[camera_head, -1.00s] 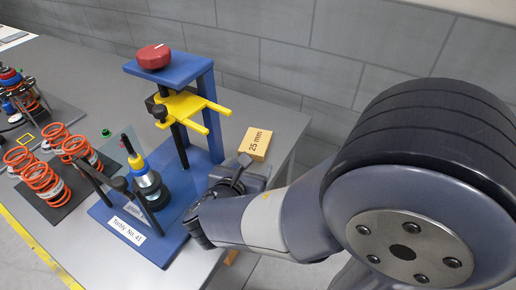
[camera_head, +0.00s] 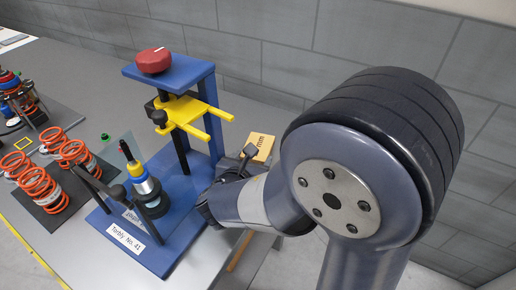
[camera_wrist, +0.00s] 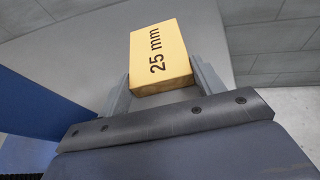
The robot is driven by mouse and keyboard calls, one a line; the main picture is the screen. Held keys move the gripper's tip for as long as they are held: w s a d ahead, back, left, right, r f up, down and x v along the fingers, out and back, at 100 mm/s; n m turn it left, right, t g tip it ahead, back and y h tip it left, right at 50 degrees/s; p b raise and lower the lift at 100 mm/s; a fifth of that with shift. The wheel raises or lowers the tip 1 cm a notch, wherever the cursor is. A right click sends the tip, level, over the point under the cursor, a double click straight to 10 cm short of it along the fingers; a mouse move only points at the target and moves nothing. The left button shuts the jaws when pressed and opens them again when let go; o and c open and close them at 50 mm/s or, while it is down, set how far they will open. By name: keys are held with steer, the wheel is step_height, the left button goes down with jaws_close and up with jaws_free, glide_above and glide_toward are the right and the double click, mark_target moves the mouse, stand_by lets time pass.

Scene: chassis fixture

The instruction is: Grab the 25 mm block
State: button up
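The 25 mm block (camera_head: 262,145) is a yellow-orange rectangular piece with black lettering. It lies on the grey table at the right of the blue fixture, partly hidden by my gripper (camera_head: 238,166) in the head view. In the wrist view the block (camera_wrist: 160,50) is ahead, its near end at the fingertips. My gripper (camera_wrist: 161,76) looks open, with one grey finger on each side of that near end. I cannot tell whether either finger touches the block.
The blue fixture (camera_head: 118,225) with a red knob (camera_head: 153,60) and yellow fork (camera_head: 190,114) stands left of my gripper. Orange springs (camera_head: 40,188) lie farther left. A grey wall (camera_head: 275,60) is behind the table. Bare table shows beyond the block.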

steer(key=c, duration=0.4)
steer(key=shift+r, duration=0.1)
steer(key=shift+r, duration=0.6)
step_height(320, 180, up, 3)
steer(key=shift+f+p, duration=0.1)
steer(key=shift+p, duration=0.55)
steer(key=s+a, duration=0.2)
steer(key=s, duration=0.3)
steer(key=s+a, duration=0.2)
steer(key=s, duration=0.3)
steer(key=s+a, duration=0.2)
steer(key=s, duration=0.3)
steer(key=shift+f, duration=0.4)
steer(key=shift+s+a, duration=0.25)
steer(key=shift+s, duration=0.7)
